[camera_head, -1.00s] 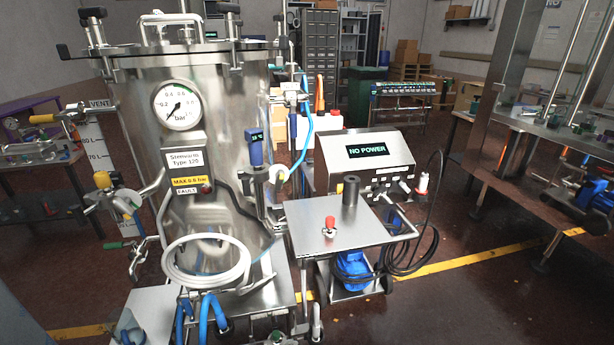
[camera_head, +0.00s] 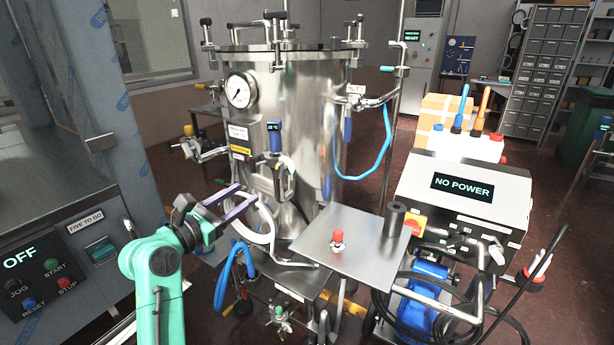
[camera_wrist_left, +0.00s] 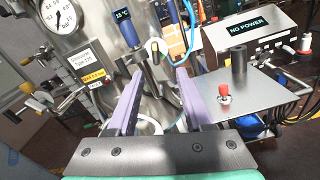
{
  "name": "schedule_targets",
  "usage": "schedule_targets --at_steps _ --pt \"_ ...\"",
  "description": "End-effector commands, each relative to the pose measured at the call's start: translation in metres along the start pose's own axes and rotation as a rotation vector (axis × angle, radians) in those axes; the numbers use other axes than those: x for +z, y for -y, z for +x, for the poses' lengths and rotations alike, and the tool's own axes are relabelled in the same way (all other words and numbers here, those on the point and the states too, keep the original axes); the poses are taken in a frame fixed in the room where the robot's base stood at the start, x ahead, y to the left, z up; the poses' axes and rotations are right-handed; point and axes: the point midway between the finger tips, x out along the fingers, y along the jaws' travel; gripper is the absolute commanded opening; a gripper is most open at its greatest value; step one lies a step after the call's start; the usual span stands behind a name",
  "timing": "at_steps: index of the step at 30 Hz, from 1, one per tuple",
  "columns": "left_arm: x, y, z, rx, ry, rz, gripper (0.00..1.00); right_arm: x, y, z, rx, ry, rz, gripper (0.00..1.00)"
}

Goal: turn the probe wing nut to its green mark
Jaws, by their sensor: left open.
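A steel tank (camera_head: 305,110) carries a blue probe head with a small lit display (camera_head: 275,137) on its side; the probe also shows in the left wrist view (camera_wrist_left: 127,27). Below the probe head is a metal side fitting (camera_head: 284,180), which also shows in the left wrist view (camera_wrist_left: 150,70). I cannot make out the wing nut's shape or its green mark. My left gripper (camera_head: 247,193) is open and empty, in front of the tank, lower and left of the probe in the head view. In the left wrist view its purple fingers (camera_wrist_left: 160,74) point towards the fitting, with a gap between them. My right gripper is not in view.
A steel tray with a red knob (camera_head: 338,238) and a dark cylinder (camera_head: 394,219) stands right of the tank. Behind it is a box reading NO POWER (camera_head: 462,187). A white hose loop (camera_head: 262,232) hangs low near my gripper. A control cabinet (camera_head: 70,250) stands left.

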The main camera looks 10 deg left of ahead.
Motion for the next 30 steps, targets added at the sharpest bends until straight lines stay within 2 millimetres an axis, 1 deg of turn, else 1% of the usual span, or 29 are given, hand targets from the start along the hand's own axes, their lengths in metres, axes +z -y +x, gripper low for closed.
schedule_targets --at_steps 2,5,11,15,18,22,29,30 --pt "0.003 -0.001 0.005 -0.001 0.004 -0.007 0.51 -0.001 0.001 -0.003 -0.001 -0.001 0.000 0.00" --pt "0.004 -0.001 0.022 -0.002 0.003 -0.008 0.51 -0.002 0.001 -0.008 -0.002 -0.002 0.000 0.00" --pt "0.005 -0.001 0.075 -0.003 0.001 -0.006 0.51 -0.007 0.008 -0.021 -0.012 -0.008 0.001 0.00" --pt "0.005 -0.001 0.112 -0.002 0.001 -0.004 0.51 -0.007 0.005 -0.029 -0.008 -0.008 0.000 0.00" --pt "0.003 -0.001 0.131 -0.001 0.001 -0.002 0.51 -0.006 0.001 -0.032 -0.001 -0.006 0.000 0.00" --pt "0.001 0.000 0.143 0.000 0.000 -0.002 0.51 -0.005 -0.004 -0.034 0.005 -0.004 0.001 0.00" --pt "0.000 0.000 0.145 0.000 0.000 -0.002 0.51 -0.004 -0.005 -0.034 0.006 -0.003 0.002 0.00" --pt "0.000 0.000 0.145 0.000 0.000 -0.002 0.44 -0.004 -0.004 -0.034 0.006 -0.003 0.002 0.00"
